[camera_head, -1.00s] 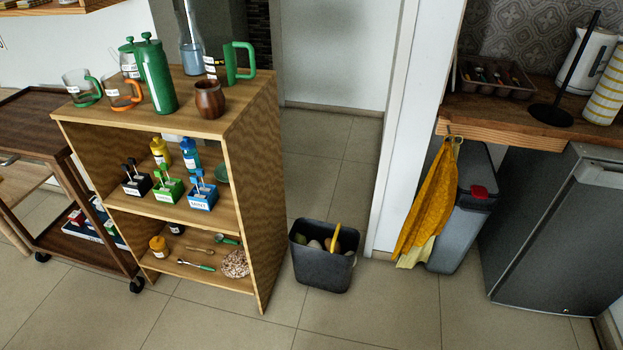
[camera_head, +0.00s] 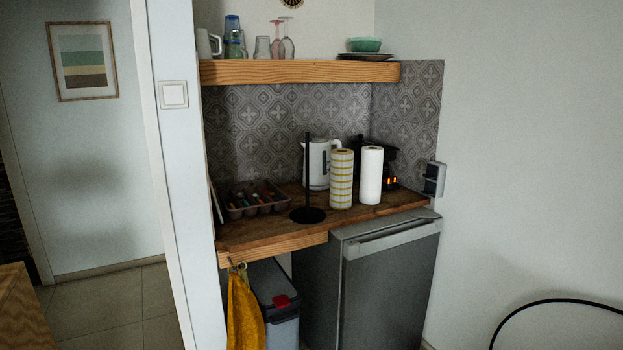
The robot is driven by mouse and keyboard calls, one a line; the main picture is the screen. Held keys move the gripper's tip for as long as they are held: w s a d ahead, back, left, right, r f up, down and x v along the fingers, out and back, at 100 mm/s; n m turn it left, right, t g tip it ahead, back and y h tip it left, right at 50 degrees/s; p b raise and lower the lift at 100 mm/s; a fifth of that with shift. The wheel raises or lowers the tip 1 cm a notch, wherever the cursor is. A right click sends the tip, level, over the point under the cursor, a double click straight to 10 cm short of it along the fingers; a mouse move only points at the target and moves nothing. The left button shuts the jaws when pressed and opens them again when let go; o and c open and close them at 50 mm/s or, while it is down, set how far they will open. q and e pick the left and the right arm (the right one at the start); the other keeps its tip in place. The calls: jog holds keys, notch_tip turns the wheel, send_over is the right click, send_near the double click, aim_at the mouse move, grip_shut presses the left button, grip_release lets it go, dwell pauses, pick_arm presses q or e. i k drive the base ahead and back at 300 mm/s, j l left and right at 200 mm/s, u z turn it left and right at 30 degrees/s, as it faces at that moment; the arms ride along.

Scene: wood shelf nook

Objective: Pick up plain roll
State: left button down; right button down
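The plain roll (camera_head: 371,175) is a white paper roll standing upright on the wooden counter (camera_head: 262,231), towards its right end. A patterned roll (camera_head: 341,179) with yellow and white bands stands upright just left of it. A black holder (camera_head: 308,214) with a round base and a bare upright rod stands further left on the counter. Neither of my grippers shows in the head view.
A white kettle (camera_head: 318,163) stands behind the rolls, and a dark appliance is partly hidden behind the plain roll. A cutlery tray (camera_head: 250,199) is at left. A wooden shelf (camera_head: 300,72) hangs above. A grey fridge (camera_head: 390,282) stands below.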

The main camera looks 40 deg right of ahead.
aim_at(372, 161)
jog(key=z, duration=1.65)
jog(key=i+l+z, duration=0.15)
jog(key=i+l, duration=0.15)
jog(key=i, duration=0.35)
jog(key=i+l+z, duration=0.15)
jog(key=i, duration=0.55)
jog(key=i+l+z, duration=0.15)
jog(key=i, duration=0.55)
